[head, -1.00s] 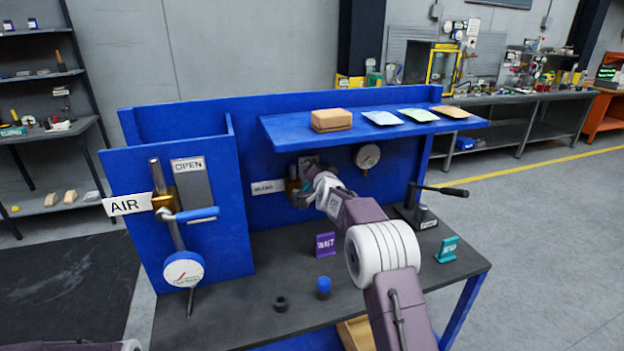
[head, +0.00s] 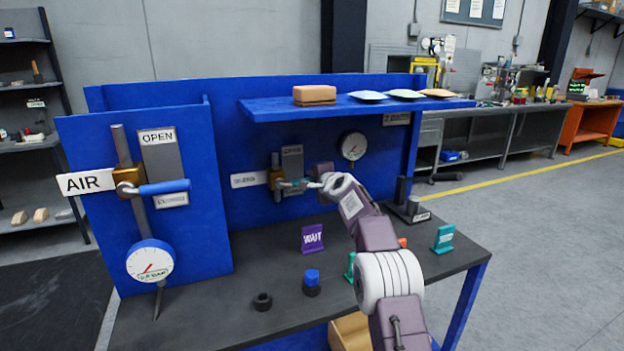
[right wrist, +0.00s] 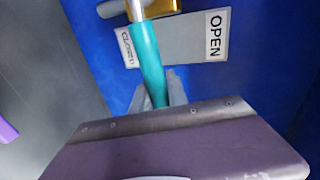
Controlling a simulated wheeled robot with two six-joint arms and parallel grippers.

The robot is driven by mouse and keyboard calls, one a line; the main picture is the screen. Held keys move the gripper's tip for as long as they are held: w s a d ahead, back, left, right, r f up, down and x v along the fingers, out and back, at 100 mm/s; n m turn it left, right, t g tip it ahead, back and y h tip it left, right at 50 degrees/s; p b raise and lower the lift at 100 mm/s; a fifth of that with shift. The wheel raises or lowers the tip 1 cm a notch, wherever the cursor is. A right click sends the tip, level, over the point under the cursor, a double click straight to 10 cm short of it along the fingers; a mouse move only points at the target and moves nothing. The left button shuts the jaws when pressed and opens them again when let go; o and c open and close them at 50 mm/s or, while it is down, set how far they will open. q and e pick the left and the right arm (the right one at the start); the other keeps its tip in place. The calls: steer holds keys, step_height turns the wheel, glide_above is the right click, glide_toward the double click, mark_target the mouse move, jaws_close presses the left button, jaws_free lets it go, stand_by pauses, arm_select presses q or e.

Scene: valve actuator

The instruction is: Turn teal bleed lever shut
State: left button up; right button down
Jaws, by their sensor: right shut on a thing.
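The teal bleed lever (right wrist: 148,58) is a slim handle on a brass valve body (right wrist: 160,6). In the head view, the lever (head: 292,184) extends roughly level to the right from the brass valve (head: 275,178) on the blue back panel. In the right wrist view it crosses the grey plate (right wrist: 185,38) beside the CLOSED label (right wrist: 127,47); the OPEN label (right wrist: 216,35) is at the plate's other end. My right gripper (head: 312,184) is shut on the lever's outer part, and its grey fingers (right wrist: 158,88) flank it. My left gripper is out of view.
The AIR valve's blue lever (head: 163,187) stands on the left panel, above a gauge (head: 150,262). A shelf (head: 262,112) overhangs the bleed valve. A purple sign (head: 312,238), a blue-capped part (head: 311,281) and a black ring (head: 262,301) are on the bench.

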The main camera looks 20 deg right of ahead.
steer(key=shift+f+m, duration=0.3)
steer(key=shift+f, duration=0.1)
steer(key=shift+a, duration=0.1)
steer(key=c, duration=1.3)
jaws_free()
steer(key=shift+f, duration=0.1)
steer(key=s+b, duration=0.2)
steer(key=shift+b, duration=0.4)
steer(key=b+v, duration=0.2)
steer(key=v, duration=0.5)
steer(key=shift+r, duration=0.3)
